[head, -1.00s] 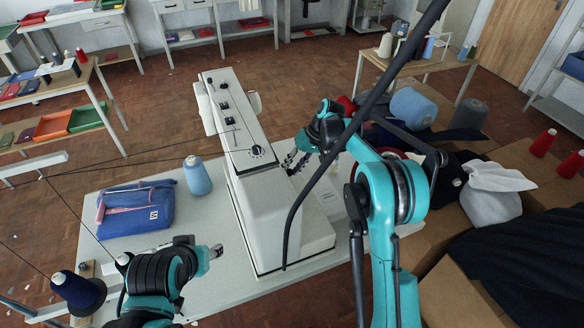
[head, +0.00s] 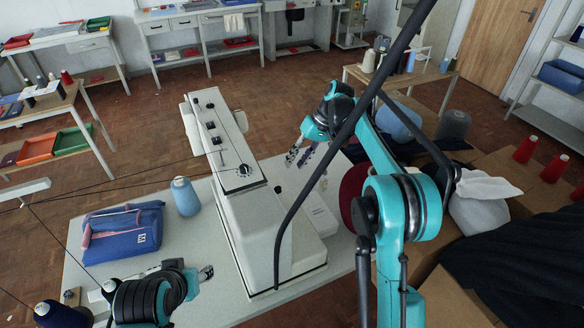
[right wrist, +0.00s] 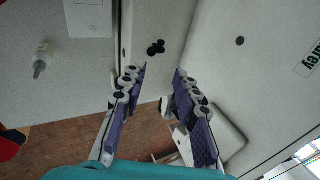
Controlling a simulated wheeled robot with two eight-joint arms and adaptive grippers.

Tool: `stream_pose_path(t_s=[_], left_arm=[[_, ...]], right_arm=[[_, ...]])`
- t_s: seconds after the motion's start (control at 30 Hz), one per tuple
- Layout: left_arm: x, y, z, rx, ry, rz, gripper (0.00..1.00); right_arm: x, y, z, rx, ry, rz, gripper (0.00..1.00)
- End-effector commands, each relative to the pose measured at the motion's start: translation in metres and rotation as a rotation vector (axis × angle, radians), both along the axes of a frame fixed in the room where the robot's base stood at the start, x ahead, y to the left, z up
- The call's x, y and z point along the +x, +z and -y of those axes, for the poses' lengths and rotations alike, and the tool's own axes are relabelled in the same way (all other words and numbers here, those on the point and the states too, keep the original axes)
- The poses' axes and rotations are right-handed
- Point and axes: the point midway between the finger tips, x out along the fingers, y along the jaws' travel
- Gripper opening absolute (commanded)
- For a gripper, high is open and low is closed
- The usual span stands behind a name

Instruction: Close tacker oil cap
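The white tacker (head: 262,225) stands in the middle of the table, with a black dial and switches on top. In the right wrist view a black three-lobed knob (right wrist: 155,47), which looks like the oil cap, sits on the tacker's white face (right wrist: 200,25), beyond my fingertips. I cannot tell whether it is closed. A round dark spot (right wrist: 240,40) lies to its right. My right gripper (head: 300,156) is open and empty beside the tacker's right side, its two purple-padded fingers apart in the right wrist view (right wrist: 160,73). My left gripper (head: 205,273) is low at left; its opening is unclear.
A blue bag (head: 122,232) and a light blue thread cone (head: 185,197) stand on the table (head: 215,255) left of the tacker. A small white bottle (right wrist: 42,58) lies in the right wrist view. Boxes and a white sack (head: 482,205) crowd the right.

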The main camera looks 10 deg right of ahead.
Motion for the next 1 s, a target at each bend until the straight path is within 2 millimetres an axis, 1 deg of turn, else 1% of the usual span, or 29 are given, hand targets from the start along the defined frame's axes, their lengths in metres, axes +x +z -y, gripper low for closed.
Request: stream_pose_path(t_s=[0.23, 0.27, 0.37, 0.47, 0.6, 0.7, 0.77, 0.87, 1.0], left_arm=[[0.000, 0.000, 0.000, 0.000, 0.000, 0.000, 0.47], [0.000, 0.000, 0.000, 0.000, 0.000, 0.000, 0.47], [0.000, 0.002, 0.000, 0.000, 0.000, 0.000, 0.47], [0.000, 0.009, 0.000, 0.000, 0.000, 0.000, 0.47], [0.000, 0.019, 0.000, 0.000, 0.000, 0.000, 0.47], [0.000, 0.024, 0.000, 0.000, 0.000, 0.000, 0.47], [0.000, 0.025, 0.000, 0.000, 0.000, 0.000, 0.47], [0.000, 0.023, 0.000, 0.000, 0.000, 0.000, 0.47], [0.000, 0.015, 0.000, 0.000, 0.000, 0.000, 0.47]], right_arm=[[0.000, 0.001, 0.001, 0.000, 0.000, 0.000, 0.31], [0.000, 0.001, 0.001, 0.000, 0.000, 0.000, 0.33], [-0.002, 0.000, -0.004, -0.019, -0.001, 0.014, 0.33], [-0.010, -0.008, -0.019, -0.102, -0.011, 0.079, 0.33], [-0.031, -0.021, -0.038, -0.251, -0.022, 0.235, 0.33], [-0.045, -0.024, -0.046, -0.322, -0.022, 0.336, 0.33], [-0.050, -0.026, -0.047, -0.347, -0.021, 0.378, 0.33], [-0.051, -0.032, -0.049, -0.364, -0.021, 0.407, 0.33], [-0.043, -0.052, -0.051, -0.364, -0.022, 0.407, 0.33]])
